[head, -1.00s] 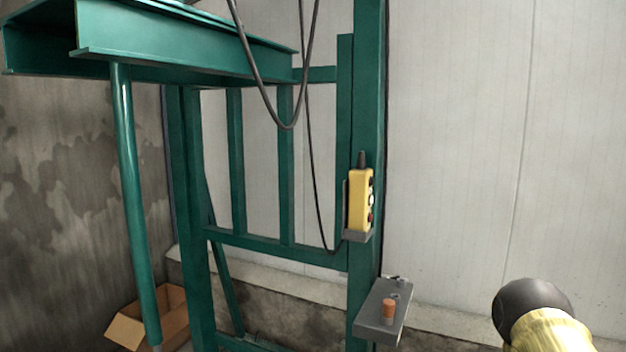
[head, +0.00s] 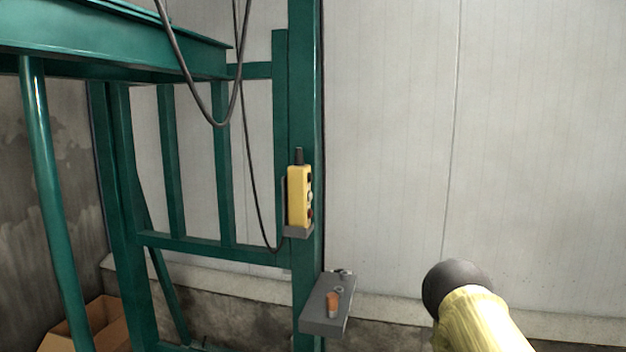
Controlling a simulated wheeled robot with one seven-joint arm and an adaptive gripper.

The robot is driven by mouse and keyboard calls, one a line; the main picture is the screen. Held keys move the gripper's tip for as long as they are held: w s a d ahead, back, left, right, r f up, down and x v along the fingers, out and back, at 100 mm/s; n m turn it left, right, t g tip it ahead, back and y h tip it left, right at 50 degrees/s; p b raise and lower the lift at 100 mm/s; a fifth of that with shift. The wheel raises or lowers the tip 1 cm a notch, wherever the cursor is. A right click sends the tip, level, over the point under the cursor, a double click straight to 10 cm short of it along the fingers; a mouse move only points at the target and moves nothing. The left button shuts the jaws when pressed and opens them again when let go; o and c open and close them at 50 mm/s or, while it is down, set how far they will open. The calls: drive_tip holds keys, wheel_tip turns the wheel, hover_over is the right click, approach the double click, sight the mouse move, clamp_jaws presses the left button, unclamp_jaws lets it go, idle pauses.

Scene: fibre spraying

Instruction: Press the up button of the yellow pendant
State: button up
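The yellow pendant (head: 299,196) hangs upright in a grey holder on the green post, left of the picture's middle. Its buttons face right, seen edge-on, so I cannot tell which one is the up button. Part of my arm, a dark rounded joint with a pale yellow sleeve, shows at the lower right, well apart from the pendant. My gripper is outside the picture.
A green steel frame (head: 128,190) fills the left side. A black cable (head: 190,90) loops down. An open cardboard box (head: 105,322) lies at lower left. A pale wall (head: 540,150) stands behind.

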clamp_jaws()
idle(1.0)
